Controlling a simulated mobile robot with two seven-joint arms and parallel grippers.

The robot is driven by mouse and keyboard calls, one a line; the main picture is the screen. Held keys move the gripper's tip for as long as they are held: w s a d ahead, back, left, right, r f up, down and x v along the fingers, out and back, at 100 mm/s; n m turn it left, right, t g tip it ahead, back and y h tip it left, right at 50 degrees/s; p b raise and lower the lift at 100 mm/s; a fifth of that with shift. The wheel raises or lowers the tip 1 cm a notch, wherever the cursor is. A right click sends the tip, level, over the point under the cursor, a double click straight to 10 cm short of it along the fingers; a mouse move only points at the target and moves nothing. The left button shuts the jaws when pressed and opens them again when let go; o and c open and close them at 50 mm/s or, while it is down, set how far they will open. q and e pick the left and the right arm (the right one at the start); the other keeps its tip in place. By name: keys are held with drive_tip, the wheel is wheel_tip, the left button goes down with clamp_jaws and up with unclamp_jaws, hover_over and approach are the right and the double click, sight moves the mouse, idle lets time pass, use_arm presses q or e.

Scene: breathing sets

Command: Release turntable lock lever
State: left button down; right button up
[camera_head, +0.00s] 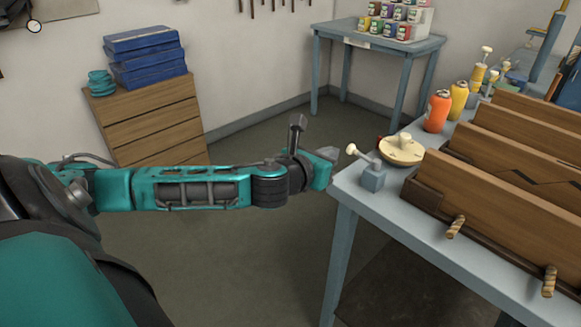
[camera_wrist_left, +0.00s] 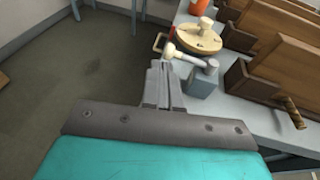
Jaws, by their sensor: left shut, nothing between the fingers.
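The turntable (camera_head: 402,150) is a round cream disc with a knob, near the left edge of the grey-blue workbench (camera_head: 345,184). Beside it stands a small grey-blue block (camera_head: 373,180) carrying the lock lever (camera_head: 362,156), an arm with a cream knob that points up and left. In the left wrist view, the lever (camera_wrist_left: 185,55) runs from the block (camera_wrist_left: 203,84) to a knob just beyond my fingertips, and the turntable (camera_wrist_left: 199,38) lies behind it. My left gripper (camera_head: 328,155) is shut and empty, close to the lever knob; its fingers also show in the wrist view (camera_wrist_left: 163,66). Contact cannot be told.
Wooden panels (camera_head: 500,170) with handles fill the bench's right side. An orange bottle (camera_head: 437,111) and a yellow bottle (camera_head: 458,100) stand behind the turntable. A wooden drawer cabinet (camera_head: 150,120) and a table with jars (camera_head: 345,36) stand further back. Floor left of the bench is free.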

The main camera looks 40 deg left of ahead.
use_arm(q)
drive_tip(key=v, duration=0.9)
drive_tip(key=shift+s+a, duration=0.2)
drive_tip(key=shift+a, duration=0.55)
use_arm(e)
drive_tip(key=shift+w, duration=0.2)
use_arm(q)
drive_tip(key=s+d+f+n+g+h, duration=0.1)
drive_tip(key=s+d+f+n, duration=0.2)
drive_tip(key=d+f+n, duration=0.2)
drive_tip(key=s+d+f+n+g+h, duration=0.1)
drive_tip(key=s+d+f+n, duration=0.3)
drive_tip(key=f+n, duration=0.8)
drive_tip(key=s+d+f+n+g+h, duration=0.1)
drive_tip(key=d+f+n, duration=0.5)
drive_tip(key=n, duration=0.9)
wheel_tip(320, 180, down, 3)
drive_tip(key=shift+s+d+r+g, duration=0.1)
drive_tip(key=shift+s+d+g, duration=0.15)
drive_tip(key=shift+s+g, duration=0.65)
use_arm(e)
drive_tip(key=shift+f, duration=0.1)
use_arm(q)
drive_tip(key=shift+s+t, duration=0.2)
drive_tip(key=shift+t, duration=0.1)
